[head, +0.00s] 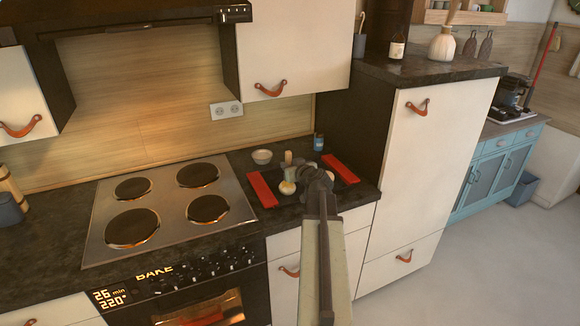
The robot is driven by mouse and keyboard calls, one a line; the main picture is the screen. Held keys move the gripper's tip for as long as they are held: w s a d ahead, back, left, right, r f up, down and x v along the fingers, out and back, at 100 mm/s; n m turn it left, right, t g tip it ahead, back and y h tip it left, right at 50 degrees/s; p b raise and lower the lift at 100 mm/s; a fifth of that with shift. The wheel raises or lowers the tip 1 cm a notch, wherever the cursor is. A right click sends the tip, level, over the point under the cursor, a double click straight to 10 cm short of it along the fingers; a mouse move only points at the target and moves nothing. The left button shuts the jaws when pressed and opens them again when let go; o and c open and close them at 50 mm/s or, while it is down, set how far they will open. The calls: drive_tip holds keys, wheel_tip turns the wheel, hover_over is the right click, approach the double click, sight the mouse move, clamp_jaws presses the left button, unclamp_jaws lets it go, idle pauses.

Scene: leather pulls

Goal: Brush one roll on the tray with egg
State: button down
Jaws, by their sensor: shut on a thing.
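A dark tray with red ends (262,189) lies on the counter right of the stove. A pale round roll (287,187) shows on the tray, just left of my gripper. Other rolls are hard to make out behind the arm. My gripper (300,172) is over the tray, shut on what looks like the brush (288,157), whose tan handle sticks up. The brush's bristles are hidden, and I cannot tell whether they touch the roll. A small pale bowl (262,156) stands behind the tray; its contents are too small to tell.
The stove (168,207) with several round plates lies to the left, above a lit oven showing BAKE. A small blue jar (318,142) stands behind the tray. A tall white cabinet (425,160) closes off the right side. A wall cupboard (290,50) hangs above.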

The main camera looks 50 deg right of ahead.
drive_tip(key=shift+w+d, duration=0.2)
drive_tip(key=shift+w, duration=0.3)
drive_tip(key=shift+w+d, duration=0.2)
drive_tip(key=shift+w, duration=0.25)
drive_tip(key=shift+s, duration=0.1)
drive_tip(key=shift+s+a, duration=0.25)
drive_tip(key=shift+s, duration=0.2)
wheel_tip(320, 180, up, 6)
drive_tip(key=p, duration=0.6)
drive_tip(key=shift+r, duration=0.15)
idle(0.4)
